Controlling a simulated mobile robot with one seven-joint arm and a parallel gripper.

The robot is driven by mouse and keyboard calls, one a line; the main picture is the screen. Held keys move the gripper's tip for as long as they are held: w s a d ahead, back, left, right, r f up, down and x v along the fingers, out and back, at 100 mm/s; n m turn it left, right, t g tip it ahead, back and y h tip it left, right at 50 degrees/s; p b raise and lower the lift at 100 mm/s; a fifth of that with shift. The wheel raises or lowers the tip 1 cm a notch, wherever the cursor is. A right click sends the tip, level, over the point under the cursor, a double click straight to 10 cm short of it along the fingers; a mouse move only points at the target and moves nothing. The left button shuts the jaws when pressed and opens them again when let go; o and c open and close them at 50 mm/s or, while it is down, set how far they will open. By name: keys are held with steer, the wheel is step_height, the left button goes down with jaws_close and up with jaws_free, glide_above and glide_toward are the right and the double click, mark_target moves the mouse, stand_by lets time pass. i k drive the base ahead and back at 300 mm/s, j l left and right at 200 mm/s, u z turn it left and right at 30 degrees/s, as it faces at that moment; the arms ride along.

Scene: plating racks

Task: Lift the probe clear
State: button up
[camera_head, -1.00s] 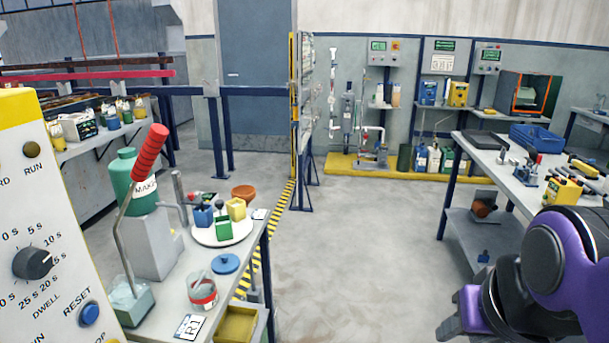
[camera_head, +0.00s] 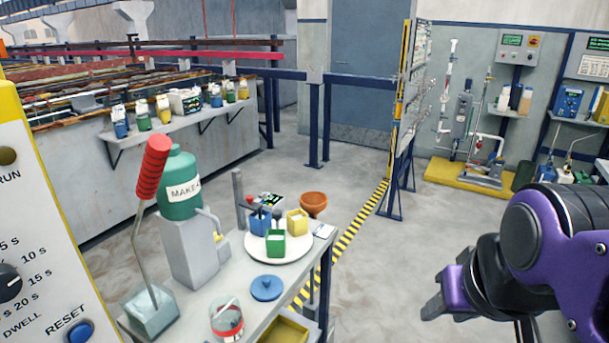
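A bent metal rod with a ribbed red handle (camera_head: 153,167) leans upright at the left. Its lower end is in a small grey-green open tub (camera_head: 150,311) on the near end of the bench. It is the most probe-like thing in view, though no label confirms this. The purple and black end of my arm, where my gripper (camera_head: 440,297) appears to be, is at the lower right. It is far from the rod and touches nothing that I can see. Its fingers cannot be made out clearly.
The grey bench (camera_head: 245,289) also holds a green MAKE-UP bottle (camera_head: 180,189) on a block, a round white tray (camera_head: 257,250) with small tubs, a blue lid (camera_head: 266,288) and a glass beaker (camera_head: 226,318). A control panel (camera_head: 35,240) fills the left edge. Floor right of the bench is clear.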

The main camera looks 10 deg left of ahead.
mark_target(249, 203)
steer(key=i+l+u, duration=0.15)
steer(key=u, duration=0.35)
steer(key=i+l+u, duration=0.45)
steer(key=k+j, duration=0.1)
